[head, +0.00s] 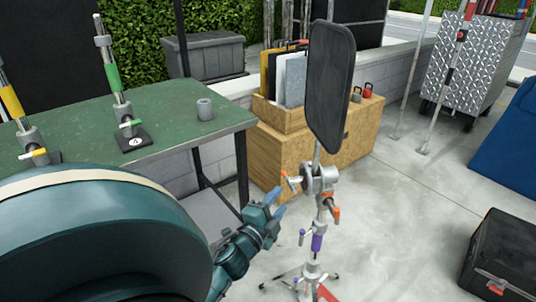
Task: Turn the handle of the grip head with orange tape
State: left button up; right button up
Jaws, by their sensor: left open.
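The grip head (320,180) sits at the top of a thin metal stand right of centre and holds the rod of a black panel (331,87). Orange shows on its handle (334,212) at the lower right, and a smaller reddish-orange tip shows at its left side. My left gripper (276,205) is just left of the grip head, open and empty, with its bluish fingers pointing up toward it. It appears apart from the head, though the depth gap is hard to judge. My right gripper is not in view.
Lower on the stand is a purple-taped joint (317,243). A green table (180,95) at left bears small posts with yellow and green tape. A wooden box (349,145) stands behind, and a black case (503,255) lies at lower right. The floor between is clear.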

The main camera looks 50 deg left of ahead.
pick_arm(q)
jog(key=v, duration=0.5)
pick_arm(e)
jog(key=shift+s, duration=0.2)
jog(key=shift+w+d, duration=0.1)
pick_arm(q)
jog(key=s+d+f+n+g+h, duration=0.1)
jog(key=s+d+n+g+h, duration=0.15)
jog(key=d, duration=0.55)
jog(key=s+d+f+n+g+h, duration=0.1)
jog(key=s+d+n+h, duration=0.25)
jog(key=d, duration=0.55)
jog(key=s+d+f+n+g+h, duration=0.1)
jog(key=s+d+f+n+h, duration=0.2)
jog(key=d, duration=0.5)
notch_tip(320, 180, up, 6)
jog(key=w+g+p, duration=0.1)
jog(key=g+p, duration=0.1)
jog(key=p, duration=1.2)
jog(key=shift+w+a, duration=0.2)
jog(key=shift+a, duration=0.15)
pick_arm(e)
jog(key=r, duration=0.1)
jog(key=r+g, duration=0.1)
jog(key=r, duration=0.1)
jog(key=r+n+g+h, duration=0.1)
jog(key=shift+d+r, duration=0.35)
